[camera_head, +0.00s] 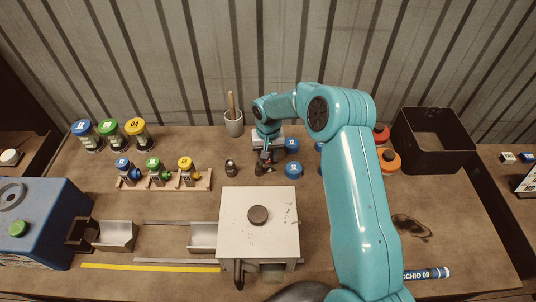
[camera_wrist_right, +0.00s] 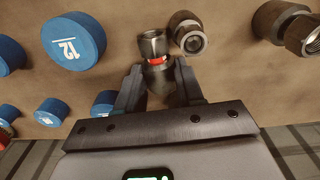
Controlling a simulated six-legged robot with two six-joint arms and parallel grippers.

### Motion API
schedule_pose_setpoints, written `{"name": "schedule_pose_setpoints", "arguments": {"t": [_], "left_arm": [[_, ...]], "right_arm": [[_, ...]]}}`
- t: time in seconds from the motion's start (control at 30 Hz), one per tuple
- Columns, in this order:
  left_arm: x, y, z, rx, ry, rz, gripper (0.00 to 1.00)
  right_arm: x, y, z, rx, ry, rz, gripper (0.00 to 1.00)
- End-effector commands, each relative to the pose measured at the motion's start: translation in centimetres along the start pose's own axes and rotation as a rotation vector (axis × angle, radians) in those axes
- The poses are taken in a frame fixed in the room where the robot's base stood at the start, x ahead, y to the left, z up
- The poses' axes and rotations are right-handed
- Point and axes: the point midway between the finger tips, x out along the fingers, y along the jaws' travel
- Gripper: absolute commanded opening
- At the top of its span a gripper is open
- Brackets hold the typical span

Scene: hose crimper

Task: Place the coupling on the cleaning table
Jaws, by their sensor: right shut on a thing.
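My right gripper (camera_head: 266,158) reaches down at the back middle of the workbench (camera_head: 330,170). In the right wrist view my right gripper (camera_wrist_right: 158,78) is shut on a dark metal coupling (camera_wrist_right: 152,46) with a red-orange ring. The coupling sits between the two fingers, and its threaded end points away from the palm. I cannot tell whether it touches the bench. A pale square-topped block (camera_head: 275,203) with a dark round piece on top stands in front of it; I cannot tell whether this is the cleaning table. My left gripper is not in view.
Another metal fitting (camera_wrist_right: 188,34) stands close beside the held coupling. Blue caps (camera_wrist_right: 73,41) marked 12 lie on the other side.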

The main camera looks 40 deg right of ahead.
Motion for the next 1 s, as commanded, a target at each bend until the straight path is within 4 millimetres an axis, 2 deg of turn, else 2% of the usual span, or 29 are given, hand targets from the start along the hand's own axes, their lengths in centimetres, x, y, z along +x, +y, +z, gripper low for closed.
{"name": "schedule_pose_setpoints", "arguments": {"t": [0.17, 0.2, 0.27, 0.3, 0.57, 0.67, 0.7, 0.77, 1.0], "left_arm": [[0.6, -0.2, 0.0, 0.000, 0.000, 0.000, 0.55], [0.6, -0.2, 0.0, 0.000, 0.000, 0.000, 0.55], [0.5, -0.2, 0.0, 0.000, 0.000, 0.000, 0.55], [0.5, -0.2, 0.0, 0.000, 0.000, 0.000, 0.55], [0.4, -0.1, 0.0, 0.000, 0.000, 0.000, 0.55], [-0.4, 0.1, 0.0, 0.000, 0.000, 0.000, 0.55], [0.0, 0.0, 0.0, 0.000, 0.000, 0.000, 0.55], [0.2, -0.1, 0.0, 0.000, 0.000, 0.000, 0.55], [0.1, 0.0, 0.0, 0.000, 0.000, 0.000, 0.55]], "right_arm": [[0.5, 0.0, 0.0, 0.000, 0.001, 0.000, 0.00], [0.5, 0.0, 0.0, 0.000, 0.000, 0.000, 0.40], [0.4, 0.0, 0.0, 0.000, 0.000, 0.000, 0.60], [0.4, 0.0, 0.0, 0.000, 0.000, 0.000, 0.62], [0.3, 0.0, 0.0, 0.000, 0.000, 0.000, 0.62], [-0.5, 0.0, 0.0, 0.000, 0.000, 0.000, 0.62], [-0.7, 0.0, -0.1, 0.000, 0.003, -0.001, 0.62], [-1.8, 0.0, -0.1, 0.001, 0.004, 0.000, 0.62], [-7.7, 0.0, -0.1, 0.000, 0.004, -0.001, 0.62]]}}
